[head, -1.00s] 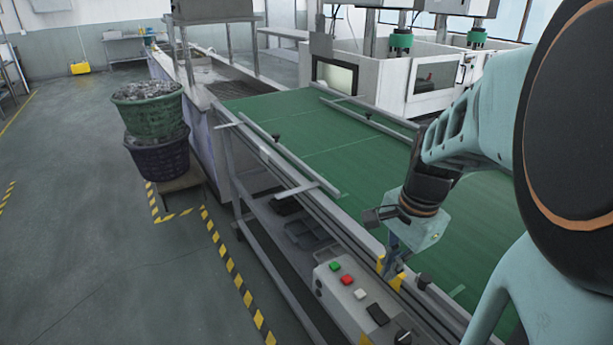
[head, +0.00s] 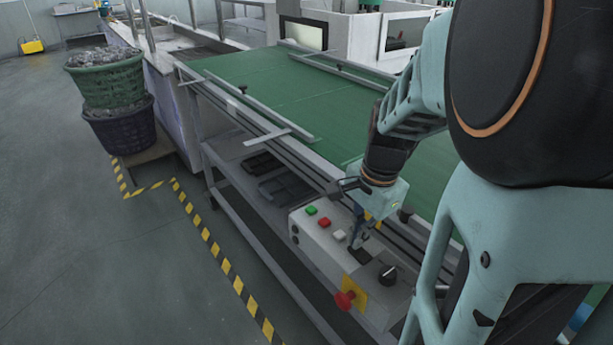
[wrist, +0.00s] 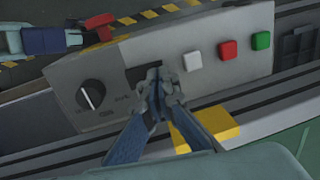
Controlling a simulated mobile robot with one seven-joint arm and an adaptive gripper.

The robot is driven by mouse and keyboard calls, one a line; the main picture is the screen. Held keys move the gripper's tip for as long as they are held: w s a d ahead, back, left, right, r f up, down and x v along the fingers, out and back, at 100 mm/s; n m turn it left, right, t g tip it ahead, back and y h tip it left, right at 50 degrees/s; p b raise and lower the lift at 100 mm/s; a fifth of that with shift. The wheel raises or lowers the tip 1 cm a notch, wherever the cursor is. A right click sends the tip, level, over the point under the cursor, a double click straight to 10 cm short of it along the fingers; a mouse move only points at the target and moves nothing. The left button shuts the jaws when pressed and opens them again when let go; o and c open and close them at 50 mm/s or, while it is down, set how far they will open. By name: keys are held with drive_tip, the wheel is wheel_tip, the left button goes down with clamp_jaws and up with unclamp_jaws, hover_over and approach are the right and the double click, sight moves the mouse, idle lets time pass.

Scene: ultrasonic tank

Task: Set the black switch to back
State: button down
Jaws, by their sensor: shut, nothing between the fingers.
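The grey control box (head: 309,235) is mounted on the near side of the conveyor. The black switch (wrist: 138,77) is on its top, between a white button (wrist: 192,61) and a black knob (wrist: 91,95). In the wrist view my gripper (wrist: 156,76) is shut and empty, with its fingertips over the switch and covering much of it. In the head view my gripper (head: 358,240) points down at the switch from the conveyor side. I cannot tell whether the tips touch it, or which way it is tilted.
A red button (head: 325,221) and a green button (head: 311,210) lie beyond the white one. A red emergency knob (head: 344,300) sticks out of the box's front. A yellow block (wrist: 208,128) is behind the fingers. The green conveyor belt (head: 260,85) lies beyond.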

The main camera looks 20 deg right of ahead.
drive_tip(key=shift+p, duration=0.3)
drive_tip(key=shift+w+a+f+g+p, duration=0.15)
drive_tip(key=shift+w+f+g+p, duration=0.05)
drive_tip(key=shift+g+p, duration=0.5)
drive_tip(key=shift+f, duration=0.25)
drive_tip(key=shift+s+r, duration=0.1)
drive_tip(key=shift+s+d+r, duration=0.2)
drive_tip(key=shift+s+d, duration=0.15)
drive_tip(key=shift+s, duration=0.35)
